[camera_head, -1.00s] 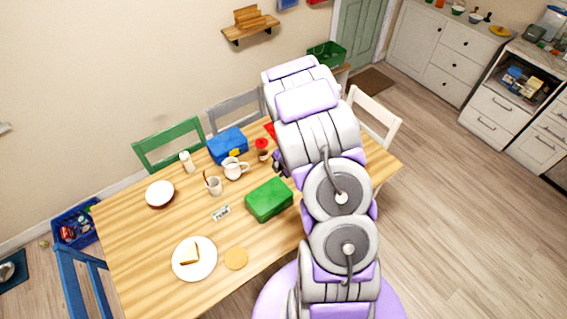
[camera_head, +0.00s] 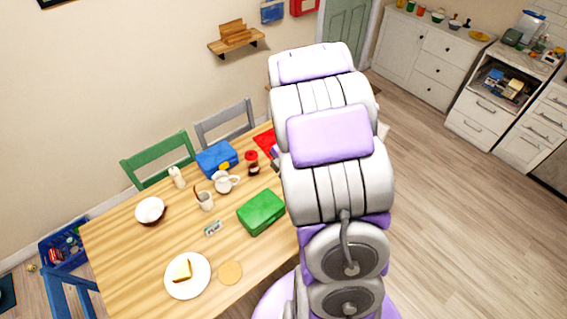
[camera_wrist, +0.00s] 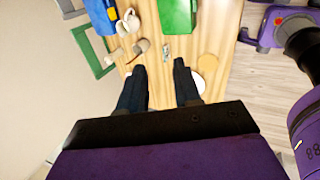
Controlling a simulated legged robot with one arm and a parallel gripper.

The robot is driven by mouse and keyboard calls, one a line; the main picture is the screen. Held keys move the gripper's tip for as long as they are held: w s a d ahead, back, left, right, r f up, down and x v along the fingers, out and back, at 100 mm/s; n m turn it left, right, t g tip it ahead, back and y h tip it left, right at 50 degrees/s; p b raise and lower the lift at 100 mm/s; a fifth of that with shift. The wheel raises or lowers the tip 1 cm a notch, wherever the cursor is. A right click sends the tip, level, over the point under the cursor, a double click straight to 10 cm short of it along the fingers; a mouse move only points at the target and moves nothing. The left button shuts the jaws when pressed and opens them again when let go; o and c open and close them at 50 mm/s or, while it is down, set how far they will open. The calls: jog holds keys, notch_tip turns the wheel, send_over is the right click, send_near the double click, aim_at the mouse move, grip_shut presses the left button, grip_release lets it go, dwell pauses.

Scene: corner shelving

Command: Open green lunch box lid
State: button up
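The green lunch box (camera_head: 261,212) sits on the wooden table, near its right part, beside my arm. Its lid looks shut. It also shows at the top of the wrist view (camera_wrist: 177,16), partly cut off by the frame edge. My gripper (camera_wrist: 159,72) shows in the wrist view with its two dark fingers apart and nothing between them. It is above the table, and the green lunch box lies beyond the fingertips. In the head view my gripper is hidden behind my arm.
A blue lunch box (camera_head: 216,158), white pitcher (camera_head: 226,182), mug (camera_head: 205,201) and red-topped jar (camera_head: 252,162) stand behind the green box. Chairs (camera_head: 157,158) surround the table (camera_head: 125,250).

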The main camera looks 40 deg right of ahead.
jog(key=shift+v, duration=2.05)
